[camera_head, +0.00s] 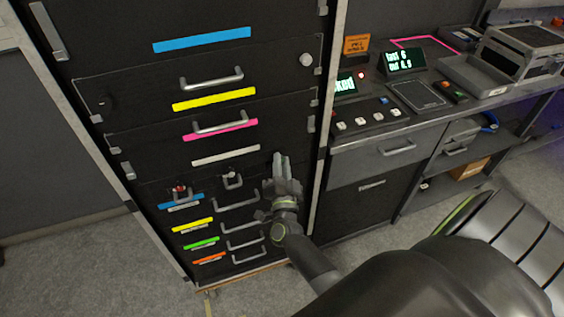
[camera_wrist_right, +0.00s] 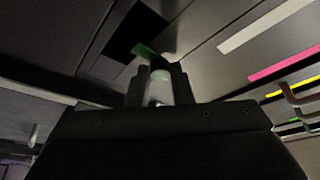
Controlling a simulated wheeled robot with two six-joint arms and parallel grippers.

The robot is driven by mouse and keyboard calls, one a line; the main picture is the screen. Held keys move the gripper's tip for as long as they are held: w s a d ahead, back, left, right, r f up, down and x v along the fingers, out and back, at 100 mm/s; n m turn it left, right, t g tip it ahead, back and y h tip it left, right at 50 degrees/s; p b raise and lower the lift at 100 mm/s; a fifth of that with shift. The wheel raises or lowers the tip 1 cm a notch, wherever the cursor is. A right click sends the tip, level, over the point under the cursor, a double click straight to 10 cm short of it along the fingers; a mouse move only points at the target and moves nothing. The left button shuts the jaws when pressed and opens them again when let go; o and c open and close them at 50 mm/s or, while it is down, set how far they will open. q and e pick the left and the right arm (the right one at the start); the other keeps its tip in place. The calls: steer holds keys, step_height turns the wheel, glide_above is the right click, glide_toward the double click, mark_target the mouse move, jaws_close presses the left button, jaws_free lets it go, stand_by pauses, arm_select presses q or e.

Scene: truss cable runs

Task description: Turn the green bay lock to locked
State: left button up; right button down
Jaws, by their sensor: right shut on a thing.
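My right gripper (camera_head: 281,160) is at the front of the black cabinet, near its right edge, below the white strip. In the right wrist view its fingers (camera_wrist_right: 159,90) are shut on a pale round knob (camera_wrist_right: 158,86), which I take to be the green bay lock. A small green mark (camera_wrist_right: 146,51) shows just beyond the knob. In the head view the gripper hides the knob, so its locked or unlocked position cannot be read. My left gripper is not in view.
The cabinet has drawers with metal handles (camera_head: 212,77) and coloured strips, including a green strip (camera_head: 202,243) low down. A pale knob (camera_head: 306,59) sits at upper right. A workbench with displays (camera_head: 404,61) and switches stands at right. Floor is clear at left.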

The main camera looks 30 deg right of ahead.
steer(key=shift+a+f, duration=0.1)
steer(key=shift+f, duration=0.2)
steer(key=c, duration=1.7)
jaws_free()
steer(key=o, duration=0.4)
steer(key=shift+w+a+r, duration=0.1)
steer(key=shift+w, duration=0.05)
